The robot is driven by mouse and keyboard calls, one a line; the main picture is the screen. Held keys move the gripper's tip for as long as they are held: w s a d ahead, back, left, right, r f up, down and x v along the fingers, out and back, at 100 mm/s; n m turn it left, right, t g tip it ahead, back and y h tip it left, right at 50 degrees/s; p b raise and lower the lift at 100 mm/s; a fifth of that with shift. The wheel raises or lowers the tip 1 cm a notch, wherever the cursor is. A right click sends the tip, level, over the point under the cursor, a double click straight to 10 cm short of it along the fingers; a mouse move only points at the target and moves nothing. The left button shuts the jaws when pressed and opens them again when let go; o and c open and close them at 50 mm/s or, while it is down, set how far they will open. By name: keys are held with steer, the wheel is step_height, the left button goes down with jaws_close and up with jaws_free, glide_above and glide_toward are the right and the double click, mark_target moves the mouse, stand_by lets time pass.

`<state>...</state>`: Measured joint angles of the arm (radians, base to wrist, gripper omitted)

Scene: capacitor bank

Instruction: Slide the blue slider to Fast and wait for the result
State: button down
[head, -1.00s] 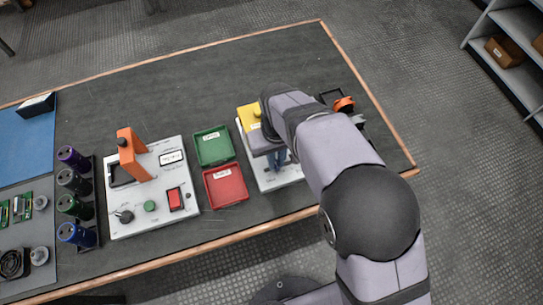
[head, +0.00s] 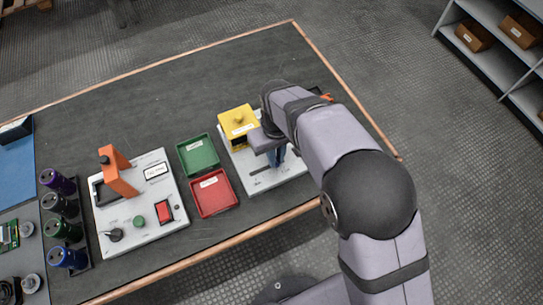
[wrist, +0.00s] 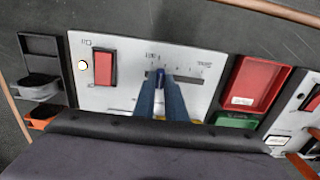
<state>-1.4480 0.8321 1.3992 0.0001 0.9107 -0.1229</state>
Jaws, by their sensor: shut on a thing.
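The white panel (head: 258,184) with the slider slot lies at the right of the bench. In the wrist view the panel (wrist: 115,58) shows a dark slot (wrist: 192,78) with scale marks and lettering too small to read surely. The blue slider (wrist: 160,73) is at the left part of this slot. My gripper (wrist: 160,82) is shut on the slider, its two blue fingers on either side. In the head view my gripper (head: 276,157) stands over the panel, and my arm hides part of it.
A yellow block (head: 238,123) with a knob is at the panel's back left. A red rocker switch (wrist: 104,68) and a pale round lamp (wrist: 82,65) are on the panel. Green (head: 198,155) and red (head: 213,193) trays lie beside it. A tester (head: 140,205) with an orange lever stands further left.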

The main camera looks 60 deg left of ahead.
steer(key=shift+w, duration=0.9)
steer(key=c, duration=2)
jaws_free()
steer(key=shift+w, duration=0.1)
steer(key=shift+r, duration=0.1)
step_height(320, 180, up, 7)
steer(key=p, duration=0.6)
